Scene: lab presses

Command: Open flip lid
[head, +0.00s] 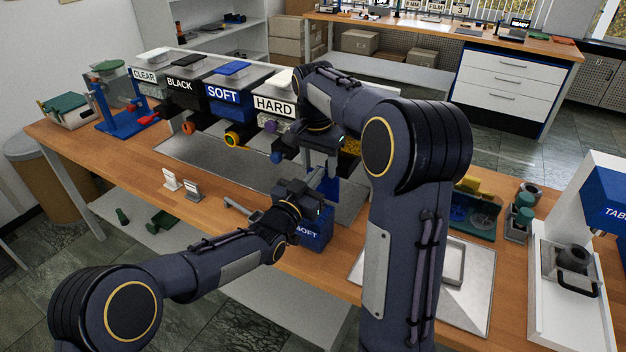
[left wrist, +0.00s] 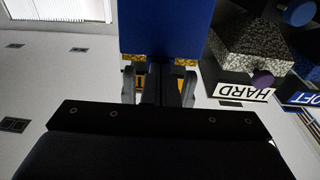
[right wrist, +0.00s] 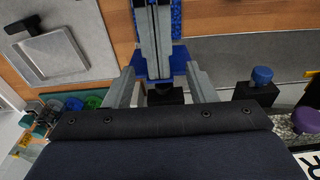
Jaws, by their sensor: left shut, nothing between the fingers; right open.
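A large blue surface (left wrist: 163,28) fills the top middle of the left wrist view, beyond the left fingers. My left gripper is shut and empty. My right gripper (right wrist: 160,90) is open and points down just above the left one. Dark and grey parts and blue surfaces show between its fingers; contact cannot be told.
Dispensers labelled CLEAR, BLACK, SOFT and HARD (head: 274,107) stand behind, with knobs close to my right arm. A metal tray (head: 210,160) lies below them. A white and blue press (head: 570,255) stands at the right. Small card holders (head: 180,184) stand at the left.

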